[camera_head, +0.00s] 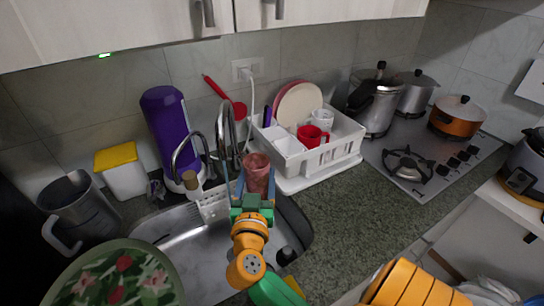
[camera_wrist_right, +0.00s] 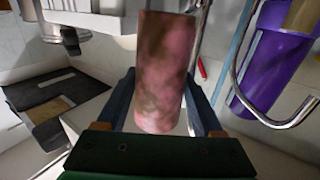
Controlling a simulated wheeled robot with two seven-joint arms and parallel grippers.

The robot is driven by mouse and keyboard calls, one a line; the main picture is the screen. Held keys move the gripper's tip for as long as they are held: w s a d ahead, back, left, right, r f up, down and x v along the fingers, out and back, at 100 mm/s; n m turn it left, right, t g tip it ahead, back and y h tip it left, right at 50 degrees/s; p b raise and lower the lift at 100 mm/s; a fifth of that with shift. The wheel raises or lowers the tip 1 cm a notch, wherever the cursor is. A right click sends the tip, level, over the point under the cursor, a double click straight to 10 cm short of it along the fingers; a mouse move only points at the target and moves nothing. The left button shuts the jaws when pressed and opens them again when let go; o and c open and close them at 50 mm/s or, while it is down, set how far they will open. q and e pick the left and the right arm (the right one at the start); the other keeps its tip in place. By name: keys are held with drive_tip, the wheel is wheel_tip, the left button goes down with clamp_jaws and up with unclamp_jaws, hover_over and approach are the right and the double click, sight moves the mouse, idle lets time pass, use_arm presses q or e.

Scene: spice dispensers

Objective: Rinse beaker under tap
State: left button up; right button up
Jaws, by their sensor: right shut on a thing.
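The beaker is a pinkish-red mottled cylinder (camera_head: 257,172), held over the right part of the sink. It also fills the middle of the right wrist view (camera_wrist_right: 165,70). My right gripper (camera_head: 255,190) is shut on it, with a blue finger on each side (camera_wrist_right: 160,105). The curved metal tap (camera_head: 226,125) rises behind the sink, just left of the beaker in the head view; its spout and the beaker's mouth overlap there, so their exact gap is unclear. No running water shows. The steel sink (camera_head: 185,245) lies below. My left gripper is not in view.
A white dish rack (camera_head: 318,158) with plates and a red mug stands close right of the beaker. A purple dispenser (camera_head: 168,125) and a second curved spout stand left of the tap. A green floral plate (camera_head: 115,280) covers the front left. Counter (camera_head: 350,200) is clear at right.

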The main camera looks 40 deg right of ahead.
drive_tip(key=shift+w+a+f+b, duration=0.3)
drive_tip(key=shift+w+b, duration=0.2)
drive_tip(key=shift+w, duration=0.1)
drive_tip(key=shift+w+a+f+b, duration=0.15)
drive_tip(key=shift+w+f+b, duration=0.1)
drive_tip(key=shift+w+b, duration=0.3)
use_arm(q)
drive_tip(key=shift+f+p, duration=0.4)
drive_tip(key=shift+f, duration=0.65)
use_arm(e)
drive_tip(key=shift+w+a, duration=0.25)
drive_tip(key=shift+w, duration=0.4)
drive_tip(key=shift+w+a, duration=0.25)
drive_tip(key=shift+w, duration=0.4)
drive_tip(key=shift+w+a, duration=0.25)
drive_tip(key=shift+w, duration=0.4)
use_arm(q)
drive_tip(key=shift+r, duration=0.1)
use_arm(e)
drive_tip(key=shift+d, duration=0.1)
use_arm(q)
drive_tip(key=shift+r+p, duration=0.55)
drive_tip(key=shift+p, duration=0.1)
use_arm(e)
drive_tip(key=shift+w+d+f, duration=0.1)
drive_tip(key=shift+w+d, duration=0.1)
drive_tip(key=shift+d, duration=0.35)
